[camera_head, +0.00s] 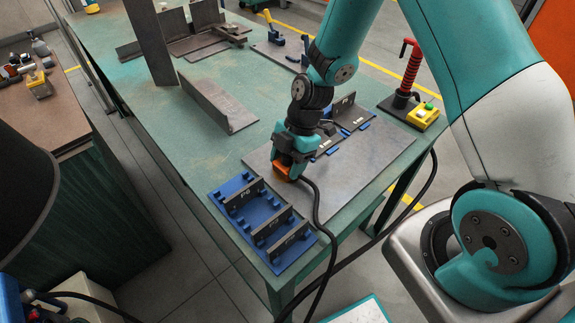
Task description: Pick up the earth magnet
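The earth magnet (284,172) appears to be the small orange block at the near left part of the grey steel plate (349,181), with a black cable leading from it over the table's front edge. My gripper (286,161) is pointed down right at the orange block and covers its upper part. The fingertips are too small and overlapped to tell whether they are closed on it. I cannot tell whether the block touches the plate.
A blue fixture tray (230,190) with dark plates stands just left of the gripper. Blue clamps and dark pieces (353,118) lie behind it. An angle steel (217,103) lies farther back. A red-handled tool (405,75) and a yellow button box (422,116) stand right.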

